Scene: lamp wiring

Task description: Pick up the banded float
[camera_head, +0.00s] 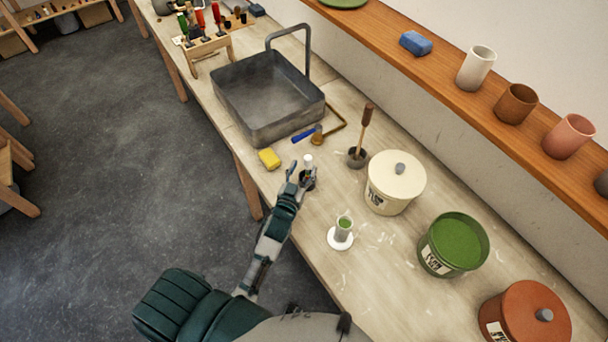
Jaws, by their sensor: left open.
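A small white upright piece (308,160), which may be the banded float, stands at the near side of the bench in a dark holder (309,183). No bands can be made out at this size. My left gripper (302,173) is open at this piece, with its fingers close around or beside it; I cannot tell whether they touch it. The fingers hide part of the holder. A clear cylinder with green liquid (344,224) stands on a white round base (340,241) to the right of my left arm. My right gripper is out of view.
A grey sink tray (262,128), a yellow sponge (269,158) and a blue-handled tool (303,135) lie beyond the gripper. A brush in a dark pot (357,157) and cream (391,190), green (436,262) and rust (520,325) buckets stand to the right.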

